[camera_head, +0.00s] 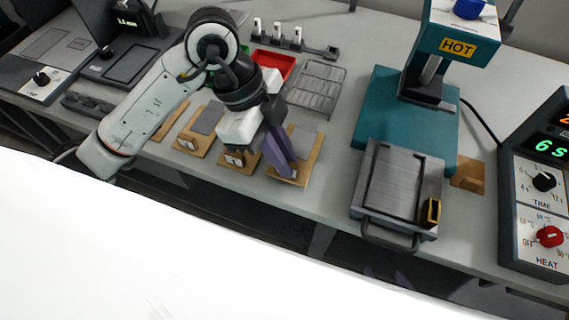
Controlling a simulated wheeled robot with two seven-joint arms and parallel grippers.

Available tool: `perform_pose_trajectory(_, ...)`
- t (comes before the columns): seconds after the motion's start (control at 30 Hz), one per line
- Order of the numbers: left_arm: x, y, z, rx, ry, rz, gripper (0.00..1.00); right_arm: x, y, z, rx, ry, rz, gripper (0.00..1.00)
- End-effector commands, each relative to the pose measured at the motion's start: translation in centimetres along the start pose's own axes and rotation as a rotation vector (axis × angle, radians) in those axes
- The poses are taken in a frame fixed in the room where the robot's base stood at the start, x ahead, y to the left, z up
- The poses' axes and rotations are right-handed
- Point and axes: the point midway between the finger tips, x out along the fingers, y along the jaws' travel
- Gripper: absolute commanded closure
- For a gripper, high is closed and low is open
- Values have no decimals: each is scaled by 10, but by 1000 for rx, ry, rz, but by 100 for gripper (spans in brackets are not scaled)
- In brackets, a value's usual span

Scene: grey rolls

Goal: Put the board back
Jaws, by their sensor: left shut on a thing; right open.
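My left gripper (282,165), with purple fingers, reaches down over a row of brown boards with grey sheets. It is shut on the rightmost board (313,163), which has a grey sheet (303,141) on top and a pale label at its front. The fingers hide part of this board, and I cannot tell whether it is lifted off the table. Another board (191,146) lies to the left. A third board (238,161) is partly hidden under my gripper. Purple fingertips of my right gripper (387,276) show apart, low beyond the table's front edge.
A teal press marked HOT (385,105) stands at right, with a grey plate (399,175) in front. A control box (537,185) is at far right. A wire rack (317,88), red tray (275,64) and small stamps (277,34) stand behind the boards.

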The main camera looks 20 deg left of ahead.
Motion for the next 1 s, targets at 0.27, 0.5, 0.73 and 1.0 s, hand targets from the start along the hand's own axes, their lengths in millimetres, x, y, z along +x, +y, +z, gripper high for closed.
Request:
perform_pose_trajectory(0.27,27,0,12,0,0,0,100,2,-1,1,-2,2,-2,49)
perform_pose_trajectory(0.5,27,0,11,0,-1,1,71,2,-2,0,-2,4,-3,49)
perform_pose_trajectory(0.73,27,0,11,1,-1,1,71,2,-2,-1,-2,4,-3,49)
perform_pose_trajectory(1.0,2,-1,11,1,-1,-3,71,0,-2,-3,-1,6,-3,49)
